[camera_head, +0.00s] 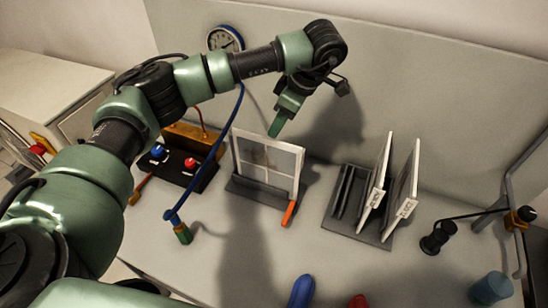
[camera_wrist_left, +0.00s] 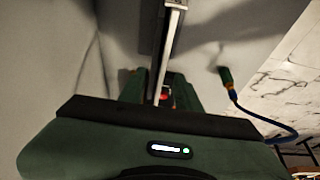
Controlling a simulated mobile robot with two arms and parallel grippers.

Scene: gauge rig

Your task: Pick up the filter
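A filter (camera_head: 268,160), a flat grey panel in a pale frame, stands upright in a dark slotted base on the bench. Two more pale framed panels, a left one (camera_head: 375,185) and a right one (camera_head: 404,188), lean in a dark rack, each with a small label. My left gripper (camera_head: 276,128) points down just above the top edge of the standing filter. In the left wrist view a pale frame edge (camera_wrist_left: 168,45) runs down toward the gap between my green fingers (camera_wrist_left: 160,92). They look apart; contact is not clear. My right gripper is not in view.
An orange lever (camera_head: 289,213) sits at the filter base's right corner. Left of it are a dark box with blue and red knobs (camera_head: 180,165) and a blue hose (camera_head: 212,155) with a green end. A blue handle (camera_head: 302,291) and blue cylinder (camera_head: 490,288) are in front. A wall rises behind.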

